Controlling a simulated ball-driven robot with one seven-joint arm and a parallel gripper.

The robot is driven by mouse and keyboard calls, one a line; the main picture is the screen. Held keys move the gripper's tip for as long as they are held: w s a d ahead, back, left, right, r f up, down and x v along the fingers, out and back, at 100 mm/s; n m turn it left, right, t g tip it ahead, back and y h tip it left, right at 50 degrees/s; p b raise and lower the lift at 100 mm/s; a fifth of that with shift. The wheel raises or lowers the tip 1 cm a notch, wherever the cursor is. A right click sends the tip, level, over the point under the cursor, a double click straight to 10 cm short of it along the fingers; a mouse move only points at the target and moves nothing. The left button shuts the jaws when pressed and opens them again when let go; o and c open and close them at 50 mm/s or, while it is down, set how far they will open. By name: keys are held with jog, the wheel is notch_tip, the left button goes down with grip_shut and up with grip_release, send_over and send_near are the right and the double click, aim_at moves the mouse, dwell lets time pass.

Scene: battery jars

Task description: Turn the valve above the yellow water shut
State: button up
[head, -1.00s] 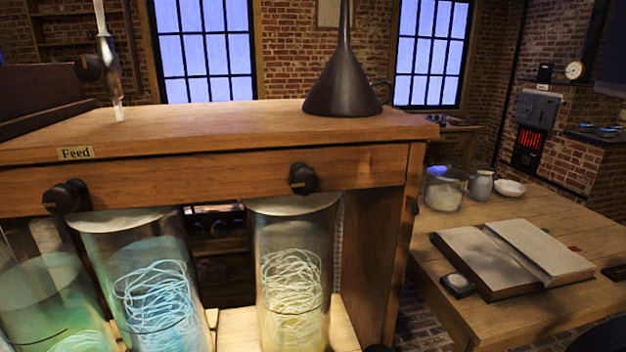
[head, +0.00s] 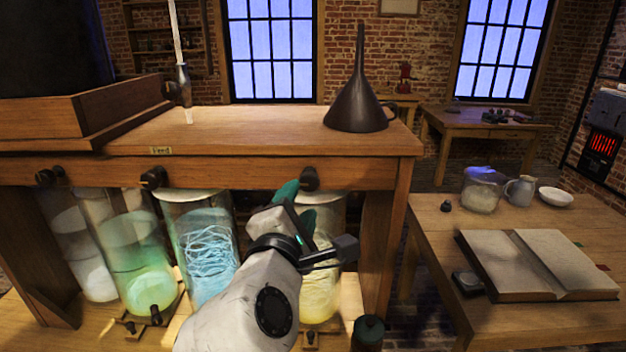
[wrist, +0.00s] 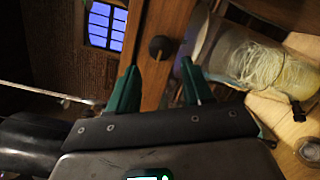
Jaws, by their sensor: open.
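The valve (head: 309,179) above the yellow water is a dark knob on the front rail of the wooden stand. Below it stands the glass jar of yellow water (head: 321,290) with pale coiled strands inside, partly hidden by my arm. My gripper (head: 303,194) has green fingers, open and empty, just in front of and slightly below the valve. In the wrist view, the valve (wrist: 161,47) shows just beyond the gap between the fingertips (wrist: 160,65), apart from them. The yellow jar (wrist: 262,62) lies to its right there. How far the valve is turned, I cannot tell.
More knobs sit along the rail, one above the blue jar (head: 207,250); a green jar (head: 135,255) stands further left. A dark funnel (head: 358,105) stands on top. A side table at right holds an open book (head: 535,262). A dark green bottle (head: 368,335) stands below.

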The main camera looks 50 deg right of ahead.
aim_at(307, 185)
jog(key=p+x, duration=0.1)
jog(key=x, duration=0.7)
jog(key=shift+w+d+f, duration=0.1)
jog(key=shift+w+d, duration=0.05)
jog(key=shift+d, duration=0.2)
jog(key=c, duration=0.8)
